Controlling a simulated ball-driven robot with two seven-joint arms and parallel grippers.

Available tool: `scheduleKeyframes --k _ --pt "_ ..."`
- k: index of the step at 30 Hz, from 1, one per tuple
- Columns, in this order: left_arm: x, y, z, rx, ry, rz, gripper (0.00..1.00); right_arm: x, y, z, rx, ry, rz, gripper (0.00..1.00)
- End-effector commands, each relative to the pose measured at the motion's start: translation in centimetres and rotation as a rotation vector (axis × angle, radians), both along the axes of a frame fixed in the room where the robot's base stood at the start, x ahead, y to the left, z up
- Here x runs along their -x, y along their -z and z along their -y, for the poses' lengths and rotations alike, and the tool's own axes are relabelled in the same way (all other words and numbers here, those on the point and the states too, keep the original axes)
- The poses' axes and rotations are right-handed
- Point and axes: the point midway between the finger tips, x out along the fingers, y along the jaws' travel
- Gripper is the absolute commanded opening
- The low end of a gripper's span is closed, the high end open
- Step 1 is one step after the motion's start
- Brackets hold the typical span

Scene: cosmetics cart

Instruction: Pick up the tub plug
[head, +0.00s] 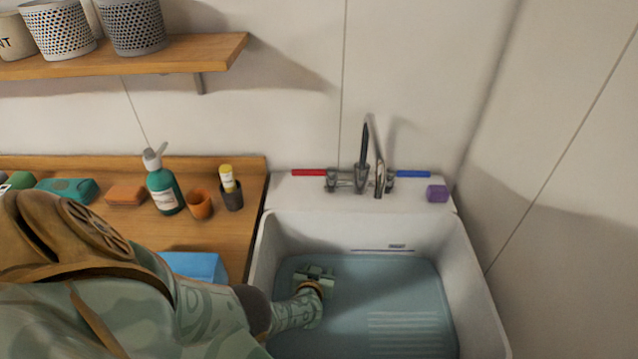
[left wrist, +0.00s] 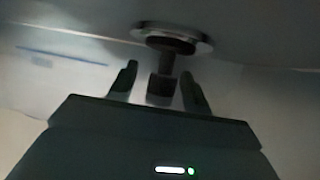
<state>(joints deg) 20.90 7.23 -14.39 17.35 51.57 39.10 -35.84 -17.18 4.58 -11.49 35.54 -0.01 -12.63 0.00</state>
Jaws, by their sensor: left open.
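The tub plug (left wrist: 178,46) shows in the left wrist view as a dark stem with a block-like end, set in a round metal drain ring (left wrist: 150,30). In the head view the plug is hidden by my left gripper. My left gripper (head: 315,274) reaches down into the sink's water in the head view. In the left wrist view the left gripper (left wrist: 159,71) is open, with one finger on each side of the plug's dark end. Gaps show between the fingers and the plug. My right gripper is not in view.
The white sink (head: 480,290) has walls around my left arm. A faucet (head: 362,178) and a purple block (head: 437,193) stand on its back rim. A wooden counter (head: 225,235) at left holds a green pump bottle (head: 164,190), cups and a blue box (head: 195,267).

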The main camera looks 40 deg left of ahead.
Motion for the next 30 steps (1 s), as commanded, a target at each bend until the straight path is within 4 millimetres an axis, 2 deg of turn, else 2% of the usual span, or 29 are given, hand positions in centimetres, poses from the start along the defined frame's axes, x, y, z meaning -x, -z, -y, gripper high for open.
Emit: scheduleKeyframes --k 6,7,9,12,22,26,30 --pt "-0.1 -0.1 -0.1 0.0 0.0 0.0 0.49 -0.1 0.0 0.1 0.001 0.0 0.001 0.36" --pt "-0.1 -0.1 0.0 0.0 0.001 0.0 0.44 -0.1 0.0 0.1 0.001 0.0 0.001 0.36" --pt "-0.1 -0.1 0.0 0.0 0.001 0.0 0.24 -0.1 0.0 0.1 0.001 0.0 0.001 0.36" --pt "-0.1 -0.1 0.0 0.0 0.001 0.0 0.01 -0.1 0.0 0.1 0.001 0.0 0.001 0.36" --pt "-0.1 -0.6 0.0 0.0 0.001 0.0 0.01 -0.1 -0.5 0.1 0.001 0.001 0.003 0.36" --pt "-0.2 -2.7 0.0 0.0 0.002 0.002 0.01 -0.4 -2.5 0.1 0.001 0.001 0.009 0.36" --pt "-0.1 -5.8 0.0 0.001 0.001 0.003 0.01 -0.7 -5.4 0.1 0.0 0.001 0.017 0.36"
